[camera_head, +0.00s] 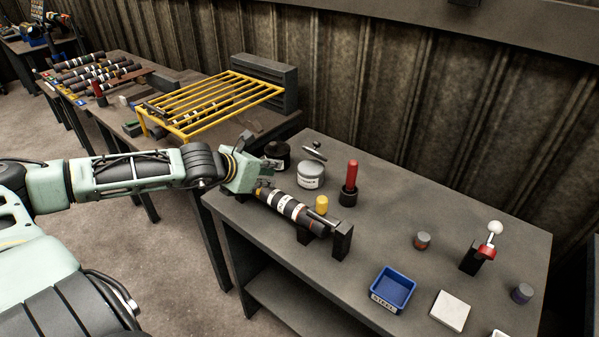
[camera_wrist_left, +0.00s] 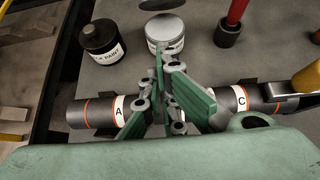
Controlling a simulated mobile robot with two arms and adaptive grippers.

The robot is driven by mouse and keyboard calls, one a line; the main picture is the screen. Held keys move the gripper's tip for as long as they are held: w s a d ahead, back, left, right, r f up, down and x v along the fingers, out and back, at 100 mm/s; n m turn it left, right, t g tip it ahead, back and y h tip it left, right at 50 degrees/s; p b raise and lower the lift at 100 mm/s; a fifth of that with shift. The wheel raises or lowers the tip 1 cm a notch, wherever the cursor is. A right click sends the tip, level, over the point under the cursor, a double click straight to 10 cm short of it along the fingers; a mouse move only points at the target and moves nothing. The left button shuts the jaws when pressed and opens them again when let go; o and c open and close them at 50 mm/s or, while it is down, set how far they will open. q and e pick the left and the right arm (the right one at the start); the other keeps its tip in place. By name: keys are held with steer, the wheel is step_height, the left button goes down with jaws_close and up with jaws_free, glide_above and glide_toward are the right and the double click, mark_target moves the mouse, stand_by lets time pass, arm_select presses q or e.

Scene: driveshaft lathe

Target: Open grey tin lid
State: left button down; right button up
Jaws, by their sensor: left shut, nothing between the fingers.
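The grey tin (camera_head: 310,175) stands upright on the table with a white label on its side. Its flat grey lid (camera_head: 311,168) is on top. My right gripper is not in view.
A black tin (camera_head: 277,153) stands left of the grey tin. The driveshaft (camera_head: 283,206) lies on black supports in front. A blue bin (camera_head: 393,289) is farther right.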

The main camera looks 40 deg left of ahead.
arm_select(q)
steer(key=shift+b+x, duration=0.85)
steer(key=shift+x, duration=0.05)
steer(key=x, duration=0.3)
steer(key=p+x, duration=0.1)
steer(key=x, duration=0.2)
steer(key=p+x, duration=0.1)
steer(key=x, duration=0.1)
steer(key=shift+w+d+f, duration=0.15)
steer(key=shift+w+d, duration=0.25)
steer(key=shift+w+r+p, duration=0.9)
steer(key=shift+w+p, duration=0.05)
steer(key=shift+w, duration=0.05)
steer(key=shift+w+r, duration=0.3)
steer(key=shift+w, duration=0.1)
steer(key=shift+r, duration=0.1)
steer(key=shift+w+r+g+p, duration=0.15)
steer(key=shift+r+g+p, duration=0.1)
steer(key=shift+g+p, duration=0.2)
